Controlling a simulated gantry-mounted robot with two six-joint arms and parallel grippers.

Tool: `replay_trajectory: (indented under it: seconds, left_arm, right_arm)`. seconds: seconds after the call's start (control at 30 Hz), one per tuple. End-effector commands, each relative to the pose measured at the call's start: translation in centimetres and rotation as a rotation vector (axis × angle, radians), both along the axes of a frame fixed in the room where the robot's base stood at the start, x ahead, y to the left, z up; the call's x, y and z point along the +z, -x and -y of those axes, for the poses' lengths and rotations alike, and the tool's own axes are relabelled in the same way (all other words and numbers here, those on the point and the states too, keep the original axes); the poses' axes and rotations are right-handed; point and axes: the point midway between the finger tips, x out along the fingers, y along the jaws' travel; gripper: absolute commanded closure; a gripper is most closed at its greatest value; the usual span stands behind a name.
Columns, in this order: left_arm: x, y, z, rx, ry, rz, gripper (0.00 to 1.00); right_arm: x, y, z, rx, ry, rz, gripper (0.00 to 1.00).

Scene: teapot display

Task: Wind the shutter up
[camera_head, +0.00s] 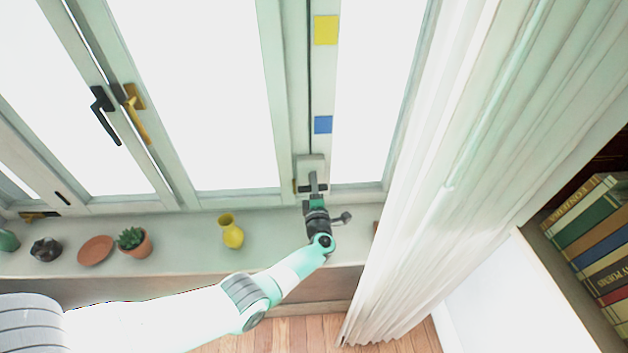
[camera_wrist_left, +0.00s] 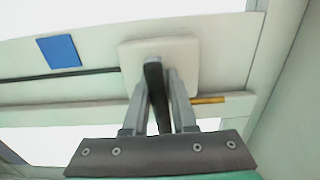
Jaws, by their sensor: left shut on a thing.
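A pale winder box (camera_head: 310,165) sits low on the window post; it also shows in the left wrist view (camera_wrist_left: 185,50). A dark handle (camera_wrist_left: 154,78) sticks out from it towards me. My left gripper (camera_head: 314,186) is at the box, and its two fingers (camera_wrist_left: 160,105) are shut on the dark handle, one on each side. A dark narrow line (camera_head: 310,80) runs up the post from the box. A blue square (camera_head: 323,124) and a yellow square (camera_head: 326,30) are beside this line. I cannot make out the shutter itself against the bright panes. My right gripper is not in view.
A yellow vase (camera_head: 231,232), a potted plant (camera_head: 133,241), a brown dish (camera_head: 96,250) and a dark pot (camera_head: 46,249) stand on the sill left of my arm. A white curtain (camera_head: 420,200) hangs close on the right. Books (camera_head: 600,240) are beyond it.

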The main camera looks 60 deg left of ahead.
Motion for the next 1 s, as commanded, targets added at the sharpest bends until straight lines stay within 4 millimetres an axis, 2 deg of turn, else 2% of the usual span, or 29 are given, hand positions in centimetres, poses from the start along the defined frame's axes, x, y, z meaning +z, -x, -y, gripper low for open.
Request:
replay_trajectory:
  seconds: [0.6, 1.0]
  left_arm:
    - [-0.2, 0.1, -0.1, 0.001, -0.226, -0.531, 1.00]
    - [-0.4, 0.2, -0.1, 0.002, -0.322, -0.756, 1.00]
  right_arm:
    - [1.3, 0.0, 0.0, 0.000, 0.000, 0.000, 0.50]
    - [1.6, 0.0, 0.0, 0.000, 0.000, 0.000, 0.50]
